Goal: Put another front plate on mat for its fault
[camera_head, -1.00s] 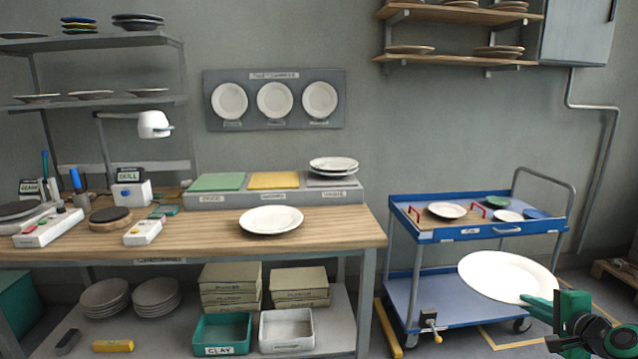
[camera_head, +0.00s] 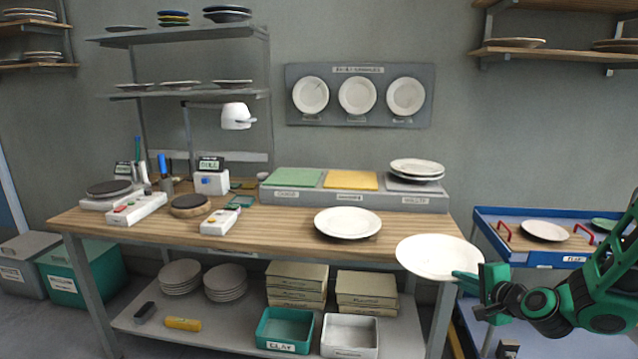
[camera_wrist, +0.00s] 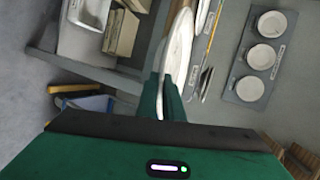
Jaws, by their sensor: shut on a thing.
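My green gripper (camera_head: 468,277) is shut on the rim of a white plate (camera_head: 438,257), held nearly level off the right front corner of the workbench. The wrist view shows the held plate (camera_wrist: 180,50) edge-on between the green fingers (camera_wrist: 161,98). Another white plate (camera_head: 347,222) lies on the bench top. Three mats lie on the raised grey board behind it: a green mat (camera_head: 293,177), a yellow mat (camera_head: 350,180) and a grey mat (camera_head: 408,185). Two stacked plates (camera_head: 417,168) rest on the grey mat. The green and yellow mats are bare.
A wall board (camera_head: 358,118) shows three sample plates. A blue cart (camera_head: 553,258) with a plate and red handles stands right of the bench. Testing devices (camera_head: 212,183) and a lamp (camera_head: 236,117) occupy the bench's left. Bench wood (camera_head: 280,232) is free left of the lying plate.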

